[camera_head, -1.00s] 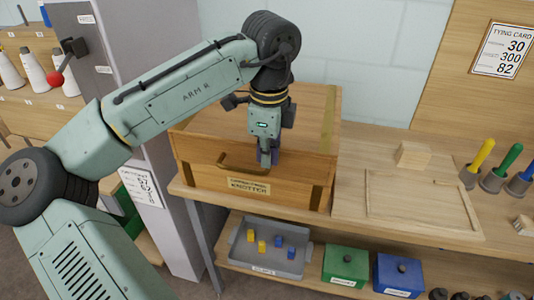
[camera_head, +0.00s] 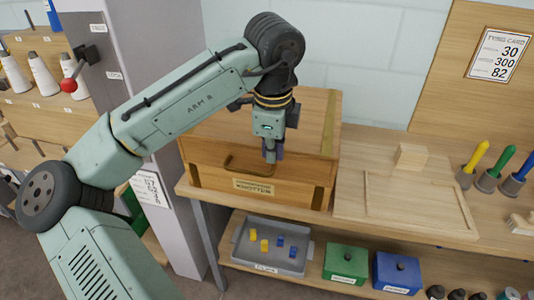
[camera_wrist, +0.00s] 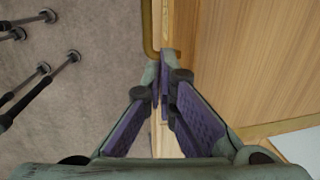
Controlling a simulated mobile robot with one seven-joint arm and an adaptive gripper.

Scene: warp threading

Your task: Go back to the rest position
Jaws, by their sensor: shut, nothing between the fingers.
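My gripper (camera_head: 271,152) is shut and empty, pointing down at the front edge of a wooden chest labelled as a knotter (camera_head: 213,180). In the head view its fingers are just beside the chest's brass handle (camera_head: 247,171); whether they touch it I cannot tell. In the wrist view the fingertips of my gripper (camera_wrist: 161,85) meet over the chest's edge, and the handle (camera_wrist: 149,30) shows just beyond them. The chest's wooden top (camera_wrist: 250,60) fills the right of that view. The chest's lid looks closed.
The chest stands on a wooden bench with a shallow wooden tray (camera_head: 385,220), a wood block (camera_head: 411,156) and coloured-handled tools (camera_head: 475,160) to its right. A grey bin (camera_head: 300,262), a green box (camera_head: 346,262) and a blue box (camera_head: 397,272) sit on the shelf below. A grey cabinet (camera_head: 130,40) with a red-knobbed lever (camera_head: 70,84) stands left.

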